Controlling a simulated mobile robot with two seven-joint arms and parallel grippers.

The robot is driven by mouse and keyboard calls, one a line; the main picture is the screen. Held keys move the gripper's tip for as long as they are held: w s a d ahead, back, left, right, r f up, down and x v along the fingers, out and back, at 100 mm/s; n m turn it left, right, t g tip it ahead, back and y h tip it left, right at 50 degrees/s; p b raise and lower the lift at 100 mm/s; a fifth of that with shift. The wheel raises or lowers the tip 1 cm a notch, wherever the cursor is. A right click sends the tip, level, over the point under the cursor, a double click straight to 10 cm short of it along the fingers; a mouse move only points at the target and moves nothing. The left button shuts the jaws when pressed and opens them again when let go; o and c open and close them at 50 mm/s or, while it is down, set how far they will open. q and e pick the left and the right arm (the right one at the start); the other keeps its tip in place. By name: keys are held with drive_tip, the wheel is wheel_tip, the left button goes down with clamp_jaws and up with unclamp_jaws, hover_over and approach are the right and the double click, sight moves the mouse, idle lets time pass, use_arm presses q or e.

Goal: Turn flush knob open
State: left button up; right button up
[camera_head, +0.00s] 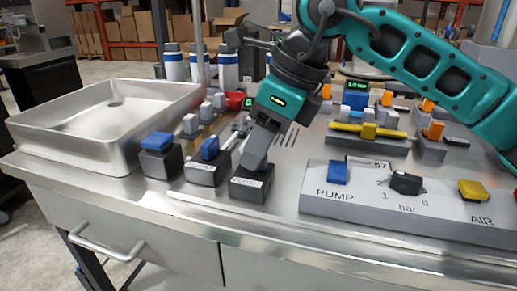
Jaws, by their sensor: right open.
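Three dark blocks stand in a row near the bench's front edge, each with a label too small to read. The left block (160,163) and the middle block (207,173) carry blue knobs. My right gripper (257,158) points down over the right block (250,190) and hides its top, so any knob there is covered. I cannot tell from the labels which block is the flush one. The right gripper's jaws are open; whether they touch or surround a knob cannot be told. My left gripper is not in view.
A steel sink tray (60,135) stands at the left. A grey panel (350,212) at the front right has a blue PUMP knob (337,172), a black bar dial (405,183) and a yellow AIR knob (472,190). Blue-and-white bottles (228,70) and more fittings stand behind.

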drive_tip(key=shift+a+f, duration=0.15)
drive_tip(key=shift+f, duration=0.15)
drive_tip(key=shift+c, duration=0.3)
clamp_jaws()
